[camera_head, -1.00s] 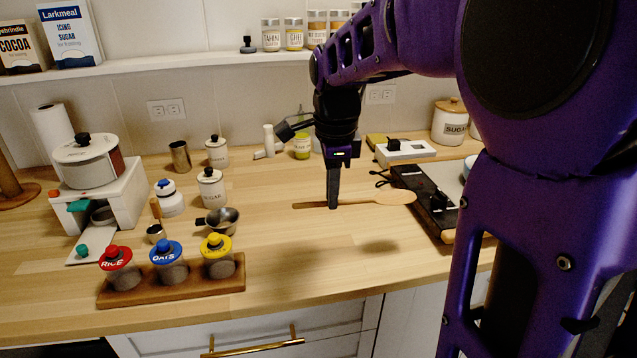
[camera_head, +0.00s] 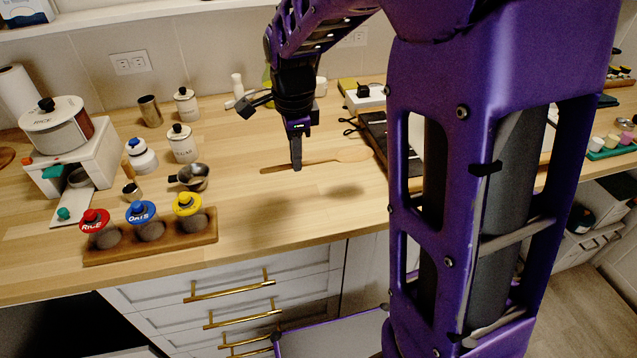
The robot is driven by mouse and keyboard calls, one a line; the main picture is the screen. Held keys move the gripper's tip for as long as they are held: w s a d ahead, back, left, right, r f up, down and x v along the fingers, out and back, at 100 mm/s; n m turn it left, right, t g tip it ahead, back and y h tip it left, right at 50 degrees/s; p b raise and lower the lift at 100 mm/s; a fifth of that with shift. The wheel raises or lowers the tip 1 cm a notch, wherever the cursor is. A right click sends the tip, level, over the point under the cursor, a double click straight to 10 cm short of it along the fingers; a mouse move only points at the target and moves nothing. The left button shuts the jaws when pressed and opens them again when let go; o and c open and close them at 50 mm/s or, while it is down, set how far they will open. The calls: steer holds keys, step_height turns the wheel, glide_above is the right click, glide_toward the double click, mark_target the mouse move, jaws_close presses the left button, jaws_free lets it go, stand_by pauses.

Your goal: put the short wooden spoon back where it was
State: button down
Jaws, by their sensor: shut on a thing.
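The wooden spoon (camera_head: 322,162) shows at the middle of the counter, its dark handle to the left and its paler end to the right, close to a dark board. My gripper (camera_head: 297,167) points down at the spoon's handle and is shut on it. The fingertips cover a short stretch of the handle. A shadow lies on the counter in front of the spoon, and I cannot tell for certain whether the spoon touches the wood.
A wooden rack (camera_head: 150,247) with red, blue and yellow-lidded jars stands at the front left. A small metal pan (camera_head: 194,177) and a sugar canister (camera_head: 182,144) stand left of the spoon. A dark board (camera_head: 376,135) is to its right. The counter in front is clear.

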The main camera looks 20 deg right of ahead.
mark_target(298, 201)
step_height(298, 201, down, 10)
steer(key=shift+r+b, duration=0.1)
steer(key=shift+b, duration=0.45)
steer(key=shift+f, duration=0.25)
steer(key=c, duration=0.9)
jaws_free()
steer(key=shift+r, duration=0.2)
steer(key=r, duration=0.4)
steer(key=s+r+p, duration=0.1)
steer(key=r, duration=0.7)
steer(key=shift+s+a, duration=0.1)
steer(key=shift+s, duration=0.15)
steer(key=shift+w, duration=0.1)
